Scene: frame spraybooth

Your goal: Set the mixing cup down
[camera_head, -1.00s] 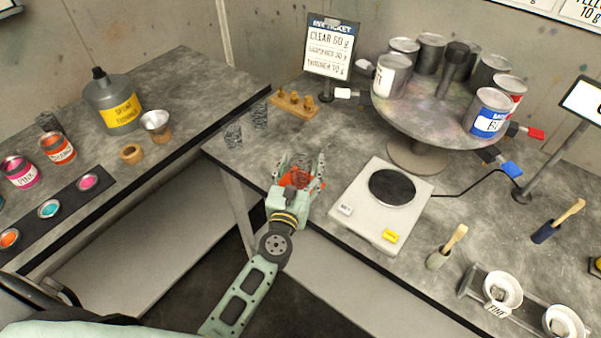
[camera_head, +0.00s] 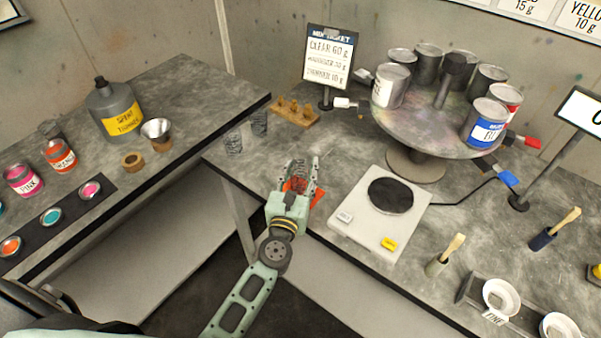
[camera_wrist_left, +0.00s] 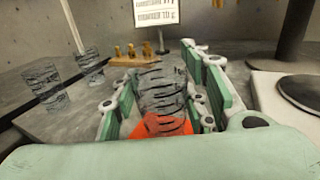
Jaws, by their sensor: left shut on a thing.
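The mixing cup (camera_wrist_left: 162,90) is clear with dark wavy marks. It stands upright between the fingers of my left gripper in the left wrist view. In the head view my left gripper (camera_head: 301,178) is shut on the cup (camera_head: 298,185), near the front edge of the right table, left of the scale. An orange-red patch (camera_wrist_left: 160,127) lies under or behind the cup; I cannot tell whether the cup's base touches it. The fingers hide the cup's sides. My right gripper is not in view.
Two similar clear cups (camera_head: 232,142) (camera_head: 259,122) stand to the left, near the wooden block (camera_head: 294,113). The white scale (camera_head: 356,228) with a dark round plate is close on the right. A turntable with several cans (camera_head: 415,166) stands behind it.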

